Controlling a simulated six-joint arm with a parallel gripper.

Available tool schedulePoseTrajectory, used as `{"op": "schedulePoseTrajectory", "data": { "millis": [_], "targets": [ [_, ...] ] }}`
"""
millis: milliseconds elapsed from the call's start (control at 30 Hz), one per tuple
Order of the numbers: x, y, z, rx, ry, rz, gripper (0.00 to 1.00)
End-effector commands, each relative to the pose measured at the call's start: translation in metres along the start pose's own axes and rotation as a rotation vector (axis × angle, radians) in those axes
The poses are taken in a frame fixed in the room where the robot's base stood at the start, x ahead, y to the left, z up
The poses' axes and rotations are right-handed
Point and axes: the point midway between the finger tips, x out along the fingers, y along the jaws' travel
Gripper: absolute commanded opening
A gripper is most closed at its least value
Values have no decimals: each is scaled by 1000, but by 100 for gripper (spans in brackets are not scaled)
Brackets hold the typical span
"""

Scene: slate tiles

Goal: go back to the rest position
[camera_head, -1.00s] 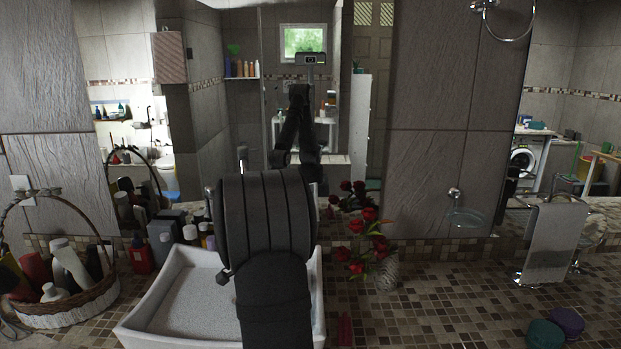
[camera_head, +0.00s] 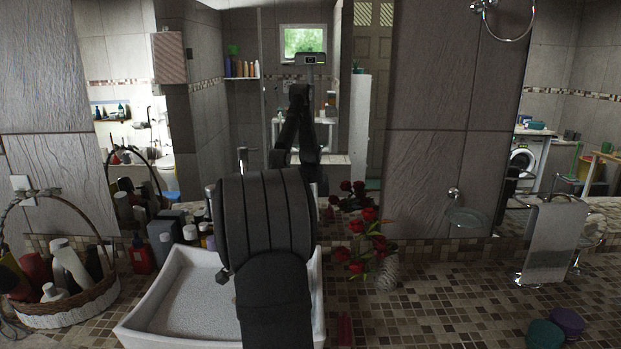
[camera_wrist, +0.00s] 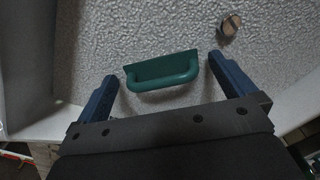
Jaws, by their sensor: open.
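My gripper (camera_wrist: 168,90) is open in the wrist view, its two dark blue fingers spread apart. A green handle-shaped thing (camera_wrist: 163,82) lies on the textured grey basin floor and appears between the fingertips in that view; nothing shows the fingers touching it. In the head view my dark arm stands in front of the white basin (camera_head: 172,310) and hides its right part, my gripper and the green thing.
A round metal drain piece (camera_wrist: 230,25) shows near the green thing. A wicker basket (camera_head: 75,308) of bottles stands left of the basin. Red flowers in a vase (camera_head: 387,272) stand close right. Teal (camera_head: 545,335) and purple (camera_head: 568,321) round things lie far right. The tiled counter (camera_head: 460,300) between is clear.

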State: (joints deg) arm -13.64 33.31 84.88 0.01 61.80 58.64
Motion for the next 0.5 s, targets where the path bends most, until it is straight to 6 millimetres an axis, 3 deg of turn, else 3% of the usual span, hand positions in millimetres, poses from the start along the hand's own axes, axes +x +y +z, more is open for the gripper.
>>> {"op": "schedulePoseTrajectory", "data": {
  "millis": [100, 333, 500],
  "targets": [
    [26, 1, 1, 0, -2, 4, 100],
    [-23, 0, 0, 0, 2, -4, 100],
    [-40, 29, -16, 5, 1, -2, 100]
  ]
}}
